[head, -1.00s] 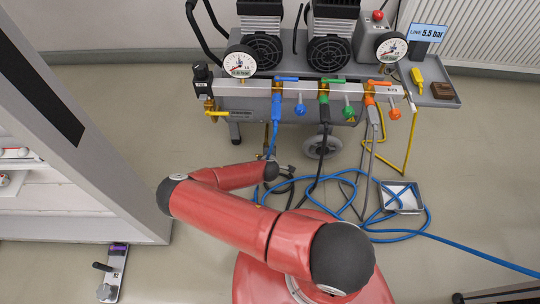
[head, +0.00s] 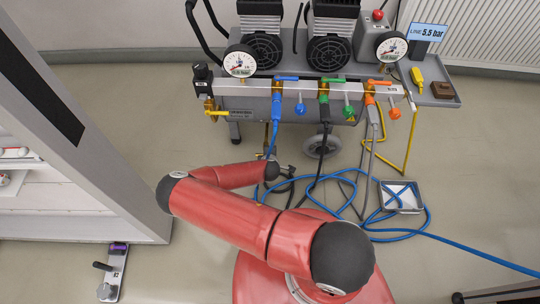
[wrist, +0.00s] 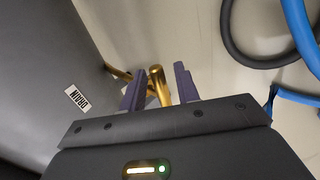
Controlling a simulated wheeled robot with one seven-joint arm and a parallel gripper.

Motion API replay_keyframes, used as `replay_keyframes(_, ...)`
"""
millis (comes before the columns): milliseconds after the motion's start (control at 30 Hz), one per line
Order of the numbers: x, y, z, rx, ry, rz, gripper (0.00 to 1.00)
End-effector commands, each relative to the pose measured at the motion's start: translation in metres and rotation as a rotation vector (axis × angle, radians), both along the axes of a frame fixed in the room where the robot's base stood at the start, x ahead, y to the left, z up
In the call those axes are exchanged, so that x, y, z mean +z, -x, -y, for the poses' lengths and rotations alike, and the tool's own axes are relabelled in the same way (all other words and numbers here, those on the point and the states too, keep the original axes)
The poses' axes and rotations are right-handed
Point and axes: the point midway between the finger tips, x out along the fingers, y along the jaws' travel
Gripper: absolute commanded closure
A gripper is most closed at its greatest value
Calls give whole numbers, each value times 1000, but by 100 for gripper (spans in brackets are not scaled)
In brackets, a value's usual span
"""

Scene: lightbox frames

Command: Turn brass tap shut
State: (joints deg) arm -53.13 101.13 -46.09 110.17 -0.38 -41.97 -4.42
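In the wrist view a brass tap (wrist: 159,84) with a rounded bar stands between the two fingers of my gripper (wrist: 158,90). A thin gap shows on each side of the bar, so the fingers are open around it and do not visibly press on it. A brass stem runs from the tap to the grey tank wall (wrist: 50,60), which carries a DRAIN label (wrist: 76,98). In the head view my gripper (head: 284,169) is low, below the compressor tank.
Blue hose (head: 400,232) and black hose (wrist: 236,45) lie coiled right of the tap. A caster wheel (head: 322,146) stands close by. Above is a manifold (head: 250,90) with coloured valves. A metal tray (head: 412,207) sits on the floor; a tall panel (head: 90,130) stands left.

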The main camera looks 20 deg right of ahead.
Motion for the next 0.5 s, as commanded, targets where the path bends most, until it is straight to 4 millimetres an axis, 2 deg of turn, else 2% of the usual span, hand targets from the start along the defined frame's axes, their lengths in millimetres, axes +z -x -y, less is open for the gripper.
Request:
replay_keyframes(300, 37, 34, -11, -1, -2, 1, 68)
replay_keyframes(500, 51, 48, -15, -1, -2, 1, 68)
